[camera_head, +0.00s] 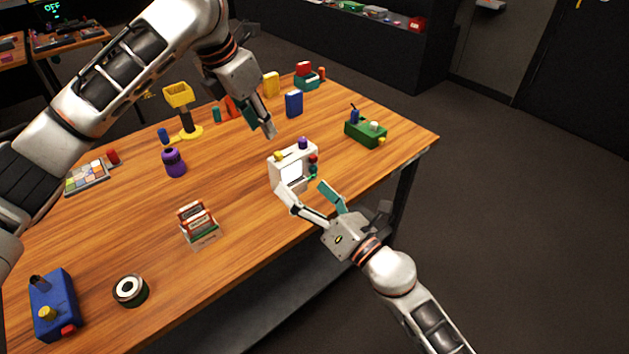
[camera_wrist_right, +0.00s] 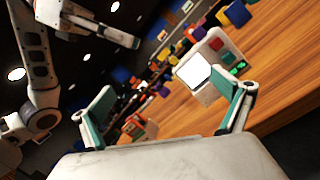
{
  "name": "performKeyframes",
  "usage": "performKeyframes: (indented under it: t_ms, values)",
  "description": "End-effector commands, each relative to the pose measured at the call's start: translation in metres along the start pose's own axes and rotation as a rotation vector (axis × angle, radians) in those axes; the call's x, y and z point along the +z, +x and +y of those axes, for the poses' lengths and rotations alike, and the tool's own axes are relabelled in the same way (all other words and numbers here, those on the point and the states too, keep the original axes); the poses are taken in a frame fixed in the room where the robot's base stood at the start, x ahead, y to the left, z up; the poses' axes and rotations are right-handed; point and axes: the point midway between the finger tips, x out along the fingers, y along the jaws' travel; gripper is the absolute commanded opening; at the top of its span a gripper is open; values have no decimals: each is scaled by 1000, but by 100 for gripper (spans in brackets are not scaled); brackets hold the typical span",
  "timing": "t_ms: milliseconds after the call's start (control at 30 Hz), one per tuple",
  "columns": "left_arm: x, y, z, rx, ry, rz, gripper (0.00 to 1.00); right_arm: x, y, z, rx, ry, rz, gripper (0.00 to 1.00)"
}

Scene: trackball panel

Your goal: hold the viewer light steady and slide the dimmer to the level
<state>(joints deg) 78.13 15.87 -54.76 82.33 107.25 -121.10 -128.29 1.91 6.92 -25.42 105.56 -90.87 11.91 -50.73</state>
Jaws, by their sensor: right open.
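The viewer light is a white box (camera_head: 277,180) with a bright screen, standing near the table's front right edge. It has yellow and purple knobs on top and red and green parts on its right side; I cannot tell which is the dimmer. It also shows in the right wrist view (camera_wrist_right: 218,52), ahead between the fingers. My right gripper (camera_head: 306,194) is open and empty, in front of the viewer; one finger overlaps its lower front, and contact is unclear. My left gripper (camera_head: 262,126) hangs above and behind the viewer, apart from it; its finger opening is unclear.
A green box (camera_head: 368,133) stands to the viewer's right and a blue block (camera_head: 294,104) behind it. A card holder (camera_head: 202,228) and a purple bottle (camera_head: 174,163) stand to its left. A yellow stand (camera_head: 190,131) is farther back. Bare wood lies left of the viewer.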

Motion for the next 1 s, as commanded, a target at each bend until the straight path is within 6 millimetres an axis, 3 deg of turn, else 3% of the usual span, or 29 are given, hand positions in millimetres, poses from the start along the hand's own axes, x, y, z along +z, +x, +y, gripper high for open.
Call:
performKeyframes:
  t_ms: [200,400,667,1000]
  values:
    - [0,0,0,0,0,0,28,-8,20,-36,-23,-363,98,100]
    - [0,0,0,0,0,0,28,-9,27,-72,-62,-561,155,100]
    - [0,0,0,0,0,0,28,-8,36,-86,-77,-639,175,100]
    - [0,0,0,0,0,0,28,-14,82,-92,-77,-638,175,100]
